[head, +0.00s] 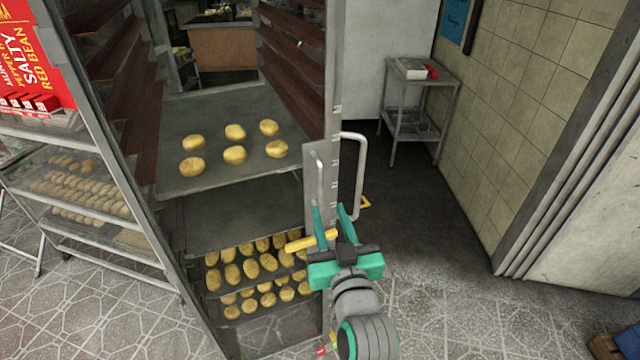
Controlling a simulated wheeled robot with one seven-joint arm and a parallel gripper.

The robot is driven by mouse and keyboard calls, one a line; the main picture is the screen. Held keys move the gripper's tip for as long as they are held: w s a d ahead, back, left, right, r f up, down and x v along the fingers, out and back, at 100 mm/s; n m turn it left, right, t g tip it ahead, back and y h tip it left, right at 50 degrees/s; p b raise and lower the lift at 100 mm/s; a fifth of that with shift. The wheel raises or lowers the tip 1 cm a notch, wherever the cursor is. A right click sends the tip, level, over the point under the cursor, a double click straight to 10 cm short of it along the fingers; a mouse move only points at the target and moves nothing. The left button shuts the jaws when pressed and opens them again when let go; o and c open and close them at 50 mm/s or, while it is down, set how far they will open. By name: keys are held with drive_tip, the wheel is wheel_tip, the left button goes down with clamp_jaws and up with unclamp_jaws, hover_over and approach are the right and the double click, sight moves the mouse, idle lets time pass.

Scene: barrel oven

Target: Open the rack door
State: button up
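A tall metal rack (333,75) stands at the centre left, with trays of buns inside. A grey plate on its right edge carries a slim vertical handle (320,180). A larger U-shaped handle (360,170) sticks out on the right side of the same edge. A yellow bar (304,243) lies across the edge lower down. My gripper (329,208) is in front of this edge, just below the handles. Its teal fingers point up and are spread apart, with nothing visibly held. The left finger overlaps the slim handle's lower end; I cannot tell whether they touch.
A second rack with bread trays (75,185) and a red sign (35,55) stand at the left. A small metal table (420,75) stands at the back right by the tiled wall (520,100). The dark floor right of the rack is clear. A wooden crate (610,345) is at lower right.

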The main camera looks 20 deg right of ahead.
sight(321, 186)
drive_tip(key=w, duration=0.3)
drive_tip(key=w+d, duration=0.1)
drive_tip(key=w, duration=0.6)
drive_tip(key=shift+w+d+r, duration=0.15)
drive_tip(key=shift+w+d, duration=0.05)
drive_tip(key=shift+w, duration=0.2)
clamp_jaws()
